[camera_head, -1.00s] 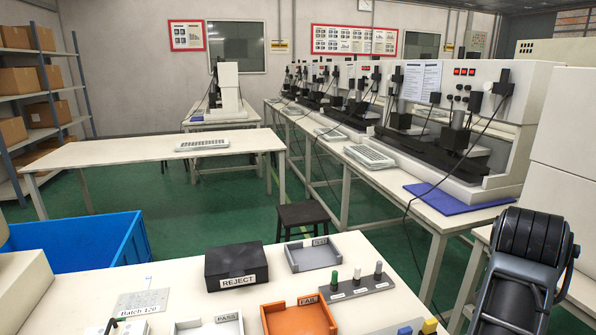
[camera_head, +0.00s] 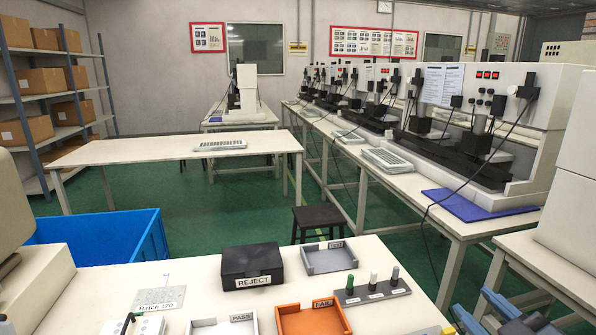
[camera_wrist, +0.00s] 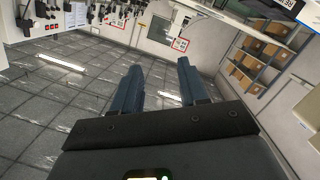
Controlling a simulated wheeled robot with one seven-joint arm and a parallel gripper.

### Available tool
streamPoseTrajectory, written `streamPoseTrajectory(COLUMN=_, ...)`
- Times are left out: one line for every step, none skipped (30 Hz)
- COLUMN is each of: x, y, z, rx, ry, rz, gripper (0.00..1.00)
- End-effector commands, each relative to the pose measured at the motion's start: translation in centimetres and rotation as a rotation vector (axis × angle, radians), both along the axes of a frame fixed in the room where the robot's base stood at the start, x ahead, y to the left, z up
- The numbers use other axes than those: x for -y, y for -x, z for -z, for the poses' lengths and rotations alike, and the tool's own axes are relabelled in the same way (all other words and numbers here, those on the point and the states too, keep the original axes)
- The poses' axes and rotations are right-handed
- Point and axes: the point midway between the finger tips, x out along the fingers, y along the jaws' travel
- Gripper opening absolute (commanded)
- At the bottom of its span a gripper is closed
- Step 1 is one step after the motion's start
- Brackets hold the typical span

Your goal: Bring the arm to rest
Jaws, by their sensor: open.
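My gripper (camera_head: 474,302) is at the lower right corner of the head view, beside the right end of the near table. Its two blue fingers are apart with nothing between them. The wrist view also shows both fingers of the gripper (camera_wrist: 160,88), spread and empty, with tiled floor and a wall beyond. Most of my arm is outside the head view.
The near table (camera_head: 215,290) holds a black REJECT box (camera_head: 252,262), a grey tray (camera_head: 330,258), an orange FAIL tray (camera_head: 312,322) and a PASS tray (camera_head: 222,325). A blue bin (camera_head: 100,238) is at left, a stool (camera_head: 322,218) behind. Machine benches (camera_head: 455,212) stand right.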

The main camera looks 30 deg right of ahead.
Motion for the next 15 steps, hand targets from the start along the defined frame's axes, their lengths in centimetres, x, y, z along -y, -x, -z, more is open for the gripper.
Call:
streamPoseTrajectory(x=-1.5, y=1.4, z=1.4, rx=-0.027, ry=-0.018, rz=-0.045, gripper=0.43)
streamPoseTrajectory(x=-2.6, y=2.2, z=2.1, rx=-0.037, ry=-0.031, rz=-0.074, gripper=0.43)
streamPoseTrajectory(x=-3.9, y=3.2, z=3.0, rx=-0.049, ry=-0.053, rz=-0.110, gripper=0.43)
streamPoseTrajectory(x=-5.0, y=4.1, z=3.5, rx=-0.056, ry=-0.071, rz=-0.134, gripper=0.43)
streamPoseTrajectory(x=-6.0, y=5.0, z=4.1, rx=-0.063, ry=-0.091, rz=-0.158, gripper=0.43)
streamPoseTrajectory(x=-7.4, y=6.2, z=4.7, rx=-0.071, ry=-0.118, rz=-0.187, gripper=0.43)
streamPoseTrajectory(x=-8.4, y=7.1, z=5.1, rx=-0.076, ry=-0.141, rz=-0.206, gripper=0.43)
streamPoseTrajectory(x=-9.4, y=8.1, z=5.5, rx=-0.080, ry=-0.166, rz=-0.225, gripper=0.43)
streamPoseTrajectory(x=-10.7, y=9.5, z=5.9, rx=-0.085, ry=-0.200, rz=-0.245, gripper=0.43)
streamPoseTrajectory(x=-11.7, y=10.5, z=6.2, rx=-0.089, ry=-0.229, rz=-0.258, gripper=0.43)
streamPoseTrajectory(x=-12.7, y=11.5, z=6.4, rx=-0.090, ry=-0.257, rz=-0.270, gripper=0.43)
streamPoseTrajectory(x=-14.0, y=12.8, z=6.5, rx=-0.089, ry=-0.296, rz=-0.283, gripper=0.43)
streamPoseTrajectory(x=-14.9, y=13.7, z=6.5, rx=-0.089, ry=-0.323, rz=-0.290, gripper=0.43)
streamPoseTrajectory(x=-15.7, y=14.6, z=6.5, rx=-0.088, ry=-0.353, rz=-0.294, gripper=0.43)
streamPoseTrajectory(x=-16.7, y=15.7, z=6.4, rx=-0.084, ry=-0.388, rz=-0.297, gripper=0.43)
